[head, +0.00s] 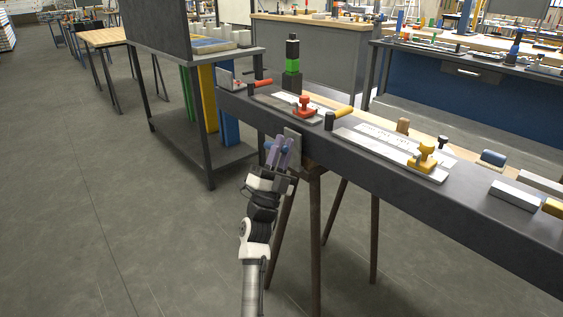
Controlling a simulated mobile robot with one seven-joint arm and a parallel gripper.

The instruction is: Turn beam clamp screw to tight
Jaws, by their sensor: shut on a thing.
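The beam clamp shows as a grey plate (294,138) against the near side of the dark beam (390,185), close to a trestle leg. My gripper (279,150), with purple fingers, is at this clamp, on the near side of the beam. It is shut on the beam clamp screw, of which small blue parts (268,145) show beside the fingers. The fingers hide most of the screw. How far the screw is turned cannot be told.
On the beam stand a red-orange clamp (305,107), a yellow clamp (424,156), a yellow-handled tool (340,114) and a black and green stack (292,65). A dark side table (205,55) stands behind left. The floor at left is clear.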

